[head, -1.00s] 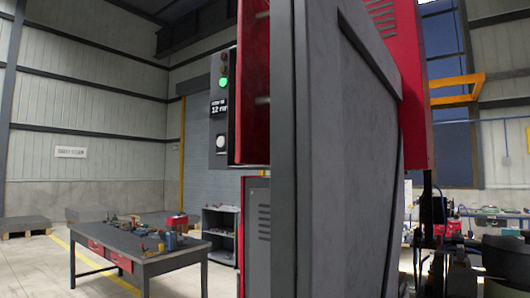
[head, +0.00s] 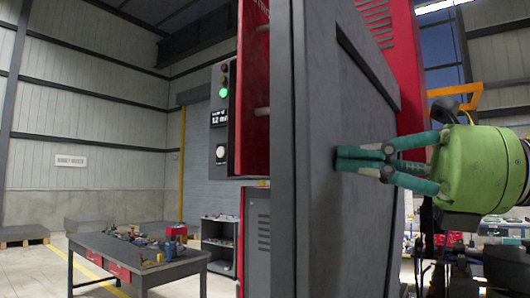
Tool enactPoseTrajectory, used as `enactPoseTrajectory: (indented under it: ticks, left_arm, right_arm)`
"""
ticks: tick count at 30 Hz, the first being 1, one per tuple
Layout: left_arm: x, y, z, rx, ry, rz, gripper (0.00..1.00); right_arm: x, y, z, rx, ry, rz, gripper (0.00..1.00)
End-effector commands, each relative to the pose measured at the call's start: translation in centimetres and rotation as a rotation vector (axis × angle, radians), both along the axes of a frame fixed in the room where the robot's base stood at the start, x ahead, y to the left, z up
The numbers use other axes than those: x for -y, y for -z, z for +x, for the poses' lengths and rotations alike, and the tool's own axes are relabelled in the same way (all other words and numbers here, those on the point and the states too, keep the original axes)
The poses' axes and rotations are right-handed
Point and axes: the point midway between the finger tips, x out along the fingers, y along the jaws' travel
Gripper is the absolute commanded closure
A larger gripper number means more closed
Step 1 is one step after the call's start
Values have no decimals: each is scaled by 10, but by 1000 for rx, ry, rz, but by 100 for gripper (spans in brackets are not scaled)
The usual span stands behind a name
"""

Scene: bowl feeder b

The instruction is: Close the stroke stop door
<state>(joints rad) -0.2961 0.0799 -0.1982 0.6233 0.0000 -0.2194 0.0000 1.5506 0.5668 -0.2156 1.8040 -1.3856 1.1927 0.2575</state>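The large grey door (head: 335,215) stands open toward me in the middle of the head view, seen at a steep angle. It hangs on the red and grey machine (head: 255,90). My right gripper (head: 345,158) is in front of the door's broad face, with its green fingers pointing left. The fingers lie close together, and their tips are at or very near the door panel; I cannot tell whether they touch. Nothing shows between them. My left gripper is not in view.
A control panel (head: 220,118) with a lit green lamp is on the machine's left. A workbench (head: 145,262) with red drawers and tools stands at the lower left. A grey shelf (head: 218,245) stands behind it. A cluttered bench area is at the far right.

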Motion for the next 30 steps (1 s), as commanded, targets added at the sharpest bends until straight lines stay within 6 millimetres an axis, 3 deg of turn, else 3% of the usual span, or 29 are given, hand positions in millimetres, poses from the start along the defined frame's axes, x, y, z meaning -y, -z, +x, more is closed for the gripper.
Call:
enactPoseTrajectory:
  ticks: [6, 10, 24, 30]
  left_arm:
    - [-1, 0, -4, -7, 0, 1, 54]
    - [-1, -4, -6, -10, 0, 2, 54]
    - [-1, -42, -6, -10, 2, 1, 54]
    - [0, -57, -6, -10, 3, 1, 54]
  right_arm:
    - [24, -14, -3, 42, 163, -130, 100]
    - [18, -15, 1, 41, 173, -142, 100]
    - [-65, -18, 42, 40, 167, -139, 100]
    - [-90, -17, 55, 40, 168, -138, 100]
